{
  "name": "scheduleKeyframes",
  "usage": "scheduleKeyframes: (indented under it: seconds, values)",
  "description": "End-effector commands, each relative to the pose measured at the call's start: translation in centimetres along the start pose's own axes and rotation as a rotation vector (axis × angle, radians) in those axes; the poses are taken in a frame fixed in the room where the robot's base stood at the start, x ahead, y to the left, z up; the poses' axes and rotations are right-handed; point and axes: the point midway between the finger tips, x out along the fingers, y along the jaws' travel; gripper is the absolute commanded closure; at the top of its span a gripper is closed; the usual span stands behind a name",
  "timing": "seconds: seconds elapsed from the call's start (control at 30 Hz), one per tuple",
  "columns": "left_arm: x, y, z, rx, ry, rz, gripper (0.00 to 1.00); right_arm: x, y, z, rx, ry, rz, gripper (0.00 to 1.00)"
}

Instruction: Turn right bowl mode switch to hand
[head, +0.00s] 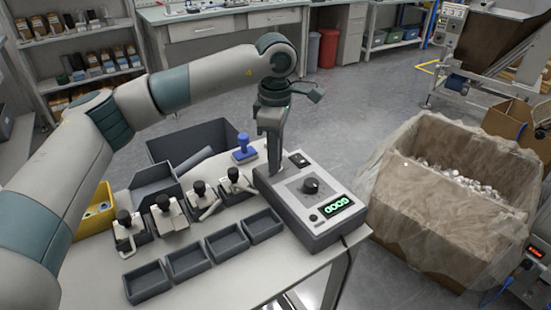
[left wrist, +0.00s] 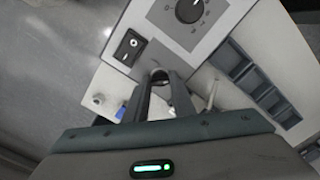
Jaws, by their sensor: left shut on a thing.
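A grey control box (head: 297,225) stands on the table's right end, with a black round dial (head: 310,186), a rocker switch (head: 299,159) and a green display (head: 337,206). In the left wrist view the dial (left wrist: 189,10) and the rocker switch (left wrist: 129,47) lie beyond the fingers. My left gripper (head: 273,172) points down at the box's back left corner, apart from the dial. In the left wrist view it (left wrist: 160,80) is shut on a small part, mostly hidden between the fingers. I cannot tell which control is the right bowl mode switch. My right gripper is out of view.
Several black-knobbed fixtures (head: 164,204) and dark trays (head: 187,262) fill the table. A blue stamp-like piece (head: 243,146) stands behind the box. A large lined carton (head: 430,235) is at right. A unit with a red display (head: 536,253) is at the lower right edge.

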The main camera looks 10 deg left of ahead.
Motion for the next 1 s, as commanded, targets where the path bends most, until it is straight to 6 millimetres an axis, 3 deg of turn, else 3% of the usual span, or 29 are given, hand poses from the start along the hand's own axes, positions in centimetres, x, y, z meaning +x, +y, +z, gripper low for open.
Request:
scheduleKeyframes:
  seconds: [0.43,0.47,0.53,1.0]
  values:
    - [-0.16,0.07,-0.01,0.013,-0.001,0.003,0.99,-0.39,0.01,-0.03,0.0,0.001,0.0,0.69]
    - [-0.16,0.08,-0.01,0.013,-0.001,0.003,0.75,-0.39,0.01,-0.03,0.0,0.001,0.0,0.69]
    - [-0.16,0.07,-0.01,0.013,-0.001,0.003,0.58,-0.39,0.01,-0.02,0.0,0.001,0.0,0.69]
    - [-0.61,0.07,0.01,0.012,-0.001,0.002,0.58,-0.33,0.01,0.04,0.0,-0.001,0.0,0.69]
